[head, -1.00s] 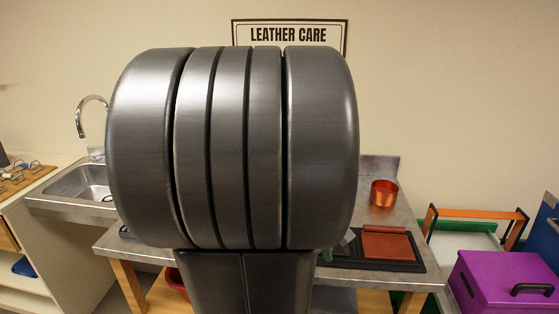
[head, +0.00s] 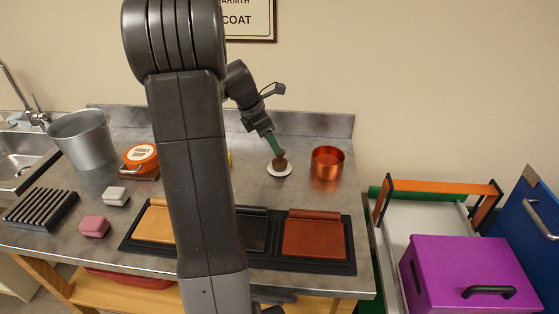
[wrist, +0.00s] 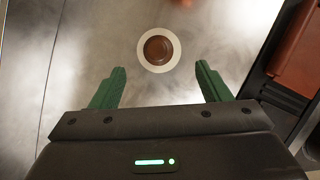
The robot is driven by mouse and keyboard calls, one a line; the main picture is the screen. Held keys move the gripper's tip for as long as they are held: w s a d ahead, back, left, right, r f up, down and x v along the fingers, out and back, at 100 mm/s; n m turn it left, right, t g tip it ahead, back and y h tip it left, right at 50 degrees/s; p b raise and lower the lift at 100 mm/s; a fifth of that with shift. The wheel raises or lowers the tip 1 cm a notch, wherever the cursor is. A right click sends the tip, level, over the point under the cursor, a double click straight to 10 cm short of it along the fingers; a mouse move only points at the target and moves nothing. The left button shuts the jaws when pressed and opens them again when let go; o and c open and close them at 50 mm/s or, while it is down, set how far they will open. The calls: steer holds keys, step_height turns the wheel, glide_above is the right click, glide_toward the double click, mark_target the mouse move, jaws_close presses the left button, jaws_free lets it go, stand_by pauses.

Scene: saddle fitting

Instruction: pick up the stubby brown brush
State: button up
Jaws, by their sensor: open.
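The stubby brown brush (head: 279,159) appears as a small brown knob on a round white disc (head: 287,171) on the metal bench. In the wrist view its round brown top (wrist: 158,49) sits inside the white ring (wrist: 144,60), just ahead of the fingertips. I cannot tell whether the disc is part of the brush or a separate plate. My gripper (wrist: 160,72) is open and empty, its green fingers spread wide. In the head view the green fingers (head: 270,141) overlap the brush's top edge; contact cannot be told there.
A copper pot (head: 327,162) stands close right of the brush. A black tray (head: 342,262) with leather panels lies in front. A metal bucket (head: 82,140), orange tin (head: 140,157), pink block (head: 94,227) and grey block (head: 116,196) are to the left. My arm hides the bench's middle.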

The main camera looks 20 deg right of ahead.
mark_target(280, 157)
steer(key=x, duration=0.9)
steer(key=shift+w+a+f, duration=0.1)
steer(key=shift+w, duration=0.1)
steer(key=shift+c, duration=0.4)
steer(key=c, duration=1)
